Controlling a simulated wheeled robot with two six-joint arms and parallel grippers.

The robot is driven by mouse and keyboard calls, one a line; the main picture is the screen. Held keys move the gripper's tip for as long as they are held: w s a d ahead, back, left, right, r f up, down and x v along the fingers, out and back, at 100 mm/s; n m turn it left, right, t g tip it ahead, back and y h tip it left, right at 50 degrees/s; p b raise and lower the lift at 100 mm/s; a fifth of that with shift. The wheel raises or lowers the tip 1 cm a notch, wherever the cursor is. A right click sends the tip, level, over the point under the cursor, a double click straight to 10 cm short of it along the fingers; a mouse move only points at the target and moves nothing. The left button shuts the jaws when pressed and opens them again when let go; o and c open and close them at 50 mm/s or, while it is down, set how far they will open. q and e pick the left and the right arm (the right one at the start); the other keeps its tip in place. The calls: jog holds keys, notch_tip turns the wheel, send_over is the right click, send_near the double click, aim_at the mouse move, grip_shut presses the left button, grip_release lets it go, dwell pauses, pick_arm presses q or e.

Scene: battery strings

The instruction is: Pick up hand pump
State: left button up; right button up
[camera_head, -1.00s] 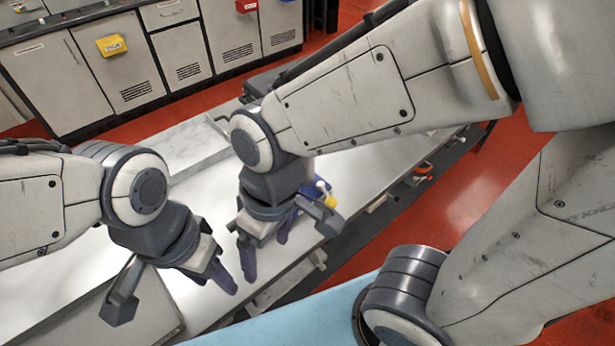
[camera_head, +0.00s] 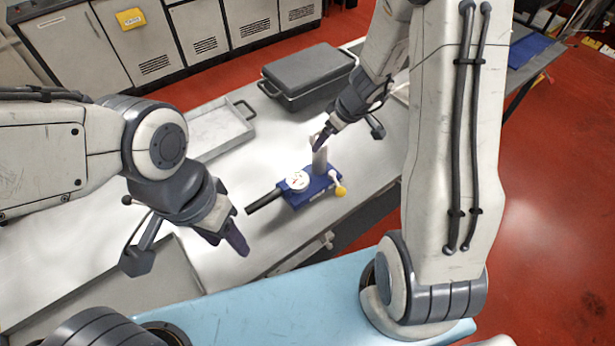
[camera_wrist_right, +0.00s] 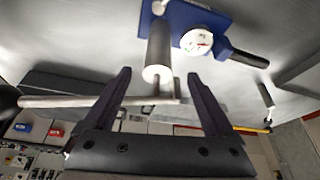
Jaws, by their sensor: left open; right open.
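The hand pump has a blue base (camera_head: 312,188) with a round white gauge, a grey upright cylinder, a black grip sticking out to the left and a yellow knob. It sits on the grey workbench. My right gripper (camera_head: 320,140) is by the top of the cylinder. In the right wrist view, my right gripper (camera_wrist_right: 158,76) is open, and the grey cylinder (camera_wrist_right: 158,52) and a metal rod show between its fingers. I cannot tell how deep they sit. My left gripper (camera_head: 238,238) is over the bench, left of the pump, open and apart from it.
A black lidded case (camera_head: 308,72) and a shallow grey tray (camera_head: 222,130) stand behind the pump. A flat grey panel (camera_head: 150,275) lies at the lower left. A light blue surface (camera_head: 270,318) is in front. The bench (camera_head: 215,265) around my left gripper looks clear.

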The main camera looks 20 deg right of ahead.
jog(key=x, duration=0.6)
jog(key=shift+w+f, duration=0.2)
jog(key=shift+w, duration=0.05)
grip_shut()
jog(key=shift+w+r, duration=0.1)
jog(key=shift+r, duration=0.05)
